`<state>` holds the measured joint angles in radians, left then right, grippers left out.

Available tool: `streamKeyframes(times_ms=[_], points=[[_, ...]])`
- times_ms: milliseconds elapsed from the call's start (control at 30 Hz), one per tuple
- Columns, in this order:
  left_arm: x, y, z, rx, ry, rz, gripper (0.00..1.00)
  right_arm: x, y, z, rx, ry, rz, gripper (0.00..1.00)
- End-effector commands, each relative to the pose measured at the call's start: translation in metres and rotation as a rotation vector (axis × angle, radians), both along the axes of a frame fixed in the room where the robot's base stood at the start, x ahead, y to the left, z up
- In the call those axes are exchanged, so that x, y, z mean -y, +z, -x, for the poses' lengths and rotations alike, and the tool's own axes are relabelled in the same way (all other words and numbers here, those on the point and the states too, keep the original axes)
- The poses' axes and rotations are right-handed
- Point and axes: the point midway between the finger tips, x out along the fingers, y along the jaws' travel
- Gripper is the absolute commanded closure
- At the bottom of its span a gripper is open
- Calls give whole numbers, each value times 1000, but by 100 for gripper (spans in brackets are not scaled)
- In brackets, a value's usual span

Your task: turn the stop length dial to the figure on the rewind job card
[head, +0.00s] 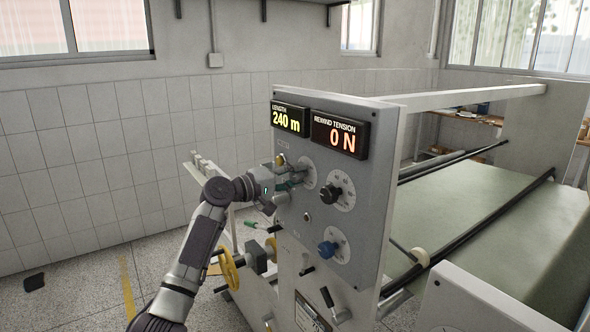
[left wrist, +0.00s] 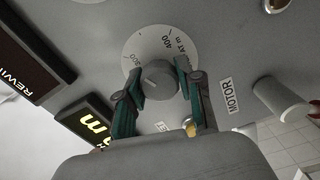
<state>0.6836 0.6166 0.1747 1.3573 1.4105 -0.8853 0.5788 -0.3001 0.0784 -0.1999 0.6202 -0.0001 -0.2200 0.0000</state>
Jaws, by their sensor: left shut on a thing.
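My left gripper (head: 290,182) is at the upper left dial of the grey machine panel (head: 376,130). In the left wrist view its two green-sided fingers (left wrist: 158,80) sit on either side of a round grey knob (left wrist: 160,88), shut on it. The knob stands on a white scale plate (left wrist: 146,48) with a 400 mark and "AT m" lettering. In the head view the plate (head: 309,171) is partly covered by the gripper. The length display (head: 288,118) reads 240 m. I cannot make out a rewind job card. My right gripper is not in view.
The rewind tension display (head: 340,134) reads 0 N. A yellow handwheel (head: 230,268) is below my left arm. Black rollers (head: 450,160) extend to the right.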

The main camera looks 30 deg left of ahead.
Motion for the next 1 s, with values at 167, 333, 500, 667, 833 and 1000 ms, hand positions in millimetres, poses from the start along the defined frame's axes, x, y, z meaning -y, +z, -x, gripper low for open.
streamKeyframes(times_ms=[167, 333, 500, 667, 833, 1000], points=[[0, 3, 0, -58, 1, 139, 99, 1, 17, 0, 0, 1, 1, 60], [0, 2, 0, -102, 1, 247, 99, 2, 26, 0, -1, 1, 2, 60], [0, 1, 0, -133, 1, 322, 99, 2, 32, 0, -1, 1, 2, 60], [0, 0, 0, -150, 1, 363, 99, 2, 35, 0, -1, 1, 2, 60], [0, -1, 0, -158, 1, 383, 99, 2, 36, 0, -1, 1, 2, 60], [0, -1, 0, -159, 1, 385, 99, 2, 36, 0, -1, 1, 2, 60]])
